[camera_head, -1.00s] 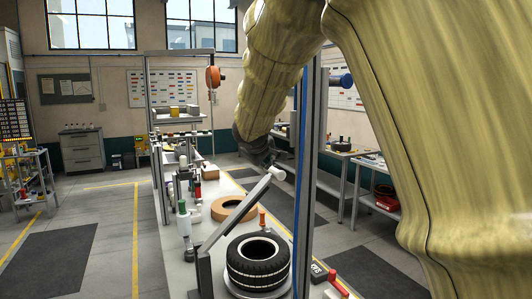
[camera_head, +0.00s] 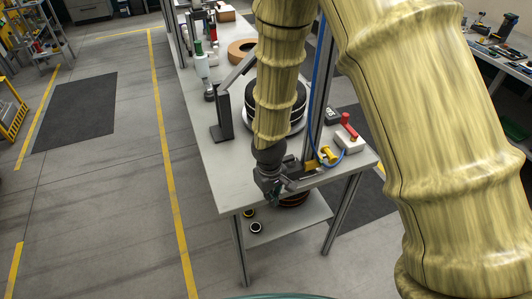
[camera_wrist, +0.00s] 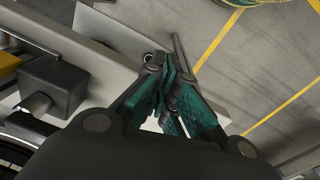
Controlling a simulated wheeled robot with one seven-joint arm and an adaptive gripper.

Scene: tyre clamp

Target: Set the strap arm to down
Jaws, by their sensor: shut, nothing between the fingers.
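The strap arm (camera_head: 238,71) is a grey bar that slopes up from a dark upright post (camera_head: 222,118) on the bench. My arm hides its upper end in the head view. The black tyre (camera_head: 249,98) lies flat beside the post, partly behind my arm. My gripper (camera_head: 268,193) is at the near edge of the bench, in front of the tyre and apart from the strap arm. In the wrist view my gripper (camera_wrist: 171,72) shows green finger pads close together with nothing held. The strap arm cannot be made out there.
The grey bench (camera_head: 240,185) has a metal upright and blue hose on its right. A red-handled white block (camera_head: 349,140) and a yellow part (camera_head: 328,155) sit at its near right. A green-capped bottle (camera_head: 200,60) stands farther back. Open floor lies left.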

